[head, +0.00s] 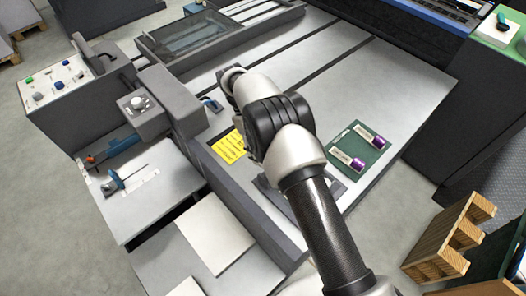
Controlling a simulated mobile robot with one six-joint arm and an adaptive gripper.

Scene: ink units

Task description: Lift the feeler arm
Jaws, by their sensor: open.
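I cannot tell for sure which part is the feeler arm. A small blue piece with a thin rod (116,179) stands on the pale side table at the left, by a white label strip. Behind it, another blue piece (124,145) with a red knob (90,160) sits below the grey box. A further small blue part (211,104) shows at the machine bed's left edge, close to my arm's wrist. My arm reaches up from the bottom over the bed. My gripper does not show; my own wrist and arm may hide it.
A yellow label (229,147) lies left of my arm. A green tray (358,150) with two purple-ended items lies right of it. A grey control box (57,83) and a box with a round knob (138,104) stand at left. A wooden pallet (452,236) is at lower right.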

